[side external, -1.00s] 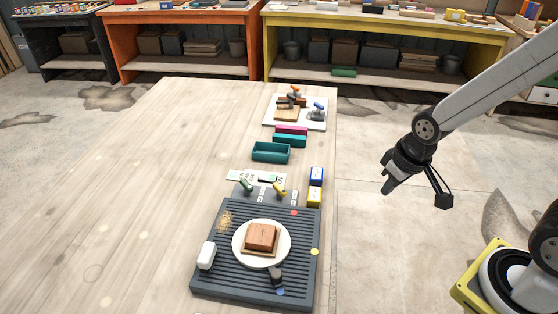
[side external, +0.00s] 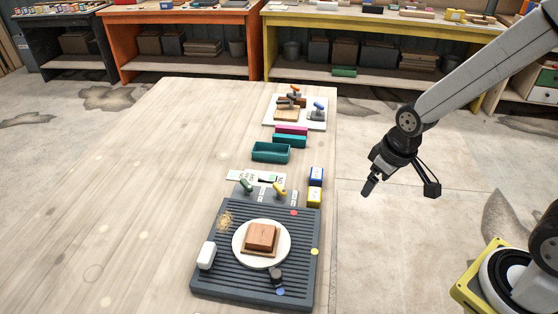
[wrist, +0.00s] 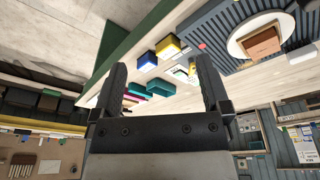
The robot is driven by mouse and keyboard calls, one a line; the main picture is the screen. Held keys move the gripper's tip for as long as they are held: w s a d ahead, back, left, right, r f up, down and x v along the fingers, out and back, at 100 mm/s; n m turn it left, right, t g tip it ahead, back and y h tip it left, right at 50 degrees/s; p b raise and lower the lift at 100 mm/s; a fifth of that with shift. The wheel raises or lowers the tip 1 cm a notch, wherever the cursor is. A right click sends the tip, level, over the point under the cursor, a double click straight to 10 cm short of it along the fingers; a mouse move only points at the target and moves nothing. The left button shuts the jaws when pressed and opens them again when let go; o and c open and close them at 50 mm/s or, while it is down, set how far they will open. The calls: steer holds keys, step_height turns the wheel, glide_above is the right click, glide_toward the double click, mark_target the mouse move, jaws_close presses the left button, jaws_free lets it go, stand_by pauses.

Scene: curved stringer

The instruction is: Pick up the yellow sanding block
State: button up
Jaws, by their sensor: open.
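The yellow sanding block (side external: 314,196) stands near the right edge of the wooden table, just in front of a similar blue block (side external: 316,176). In the wrist view the yellow block (wrist: 168,46) shows beyond and between my fingers, with the blue block (wrist: 147,61) beside it. My gripper (side external: 369,188) is off the table's right side, in the air, apart from the yellow block. In the wrist view my gripper (wrist: 158,75) has its two fingers spread wide with nothing between them.
A dark ribbed mat (side external: 205,275) holds a white round plate (side external: 240,252) with a wooden block, and a white object (side external: 206,255). Small tools, teal trays (side external: 271,152) and a white board (side external: 270,122) lie farther back. The table's left half is clear.

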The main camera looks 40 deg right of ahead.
steer(key=w+f+n, duration=0.4)
steer(key=w, duration=0.5)
steer(key=n+g+y, duration=0.1)
steer(key=n, duration=0.2)
glide_above(315, 193)
steer(key=s, duration=0.2)
steer(key=f, duration=0.4)
steer(key=shift+w+d+f, duration=0.25)
steer(key=shift+f, duration=0.15)
steer(key=shift+w+a+f+n, duration=0.1)
steer(key=shift+w+f+n, duration=0.3)
steer(key=shift+w+f, duration=0.05)
steer(key=shift+f, duration=0.15)
steer(key=shift+w+a+f, duration=0.1)
steer(key=shift+f, duration=1.05)
steer(key=shift+f, duration=0.15)
steer(key=shift+w+a+f, duration=0.1)
steer(key=shift+f, duration=1.15)
steer(key=shift+w+a+f, duration=0.1)
steer(key=shift+f, duration=1.1)
